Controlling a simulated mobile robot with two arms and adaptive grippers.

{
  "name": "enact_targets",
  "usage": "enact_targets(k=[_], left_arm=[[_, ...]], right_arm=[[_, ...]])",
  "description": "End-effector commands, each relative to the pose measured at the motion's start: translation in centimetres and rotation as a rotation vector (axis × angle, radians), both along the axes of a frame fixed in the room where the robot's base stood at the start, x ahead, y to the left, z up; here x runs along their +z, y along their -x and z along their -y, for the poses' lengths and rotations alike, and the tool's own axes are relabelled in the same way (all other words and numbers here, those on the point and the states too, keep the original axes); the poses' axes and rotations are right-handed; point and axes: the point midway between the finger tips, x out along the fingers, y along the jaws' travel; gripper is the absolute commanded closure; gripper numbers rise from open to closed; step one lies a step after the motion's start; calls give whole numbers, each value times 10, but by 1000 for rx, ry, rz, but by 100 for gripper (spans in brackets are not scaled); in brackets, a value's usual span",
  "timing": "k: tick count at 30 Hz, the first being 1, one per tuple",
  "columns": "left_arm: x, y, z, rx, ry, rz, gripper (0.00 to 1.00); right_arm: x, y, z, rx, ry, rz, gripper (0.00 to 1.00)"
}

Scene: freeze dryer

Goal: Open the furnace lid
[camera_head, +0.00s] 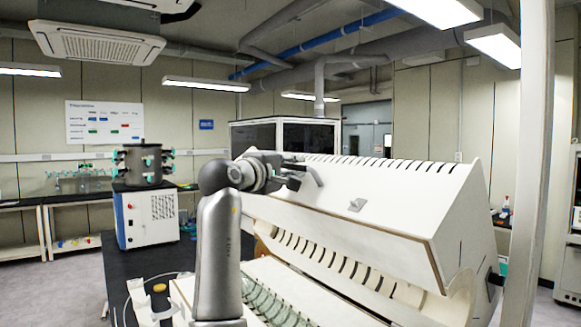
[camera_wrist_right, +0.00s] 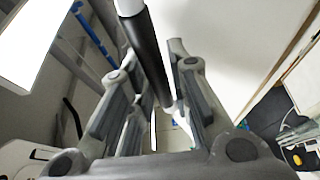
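The furnace lid (camera_head: 385,190) is a long white slotted cover on the right in the head view. It stands raised and tilted, with a gap between it and the lower furnace body (camera_head: 325,275). In the right wrist view a dark bar (camera_wrist_right: 148,55) runs between the two fingers of the right gripper (camera_wrist_right: 155,75). The bar is close to the right finger. Whether both fingers press on it is unclear. My left gripper is out of view.
Glass tubing (camera_head: 268,300) shows in the furnace below the lid. A white and blue device (camera_head: 148,220) with a dark vessel on top stands on the black bench (camera_head: 122,275) at left. A pale post (camera_head: 530,160) rises at the right. A grey latch (camera_head: 356,204) is on the lid.

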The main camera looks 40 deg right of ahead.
Motion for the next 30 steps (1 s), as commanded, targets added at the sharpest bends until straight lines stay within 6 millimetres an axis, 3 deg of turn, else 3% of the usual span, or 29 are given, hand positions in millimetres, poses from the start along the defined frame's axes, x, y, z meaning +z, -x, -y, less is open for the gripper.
enact_targets(k=[3,14,24,30], left_arm=[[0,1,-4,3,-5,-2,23],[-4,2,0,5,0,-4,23],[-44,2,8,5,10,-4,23],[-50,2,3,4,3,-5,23]], right_arm=[[0,0,0,-1,0,-1,100],[-4,0,-2,-1,4,-4,100],[-41,-6,-49,-3,122,-20,100],[-44,-7,-62,-3,160,-22,100]])
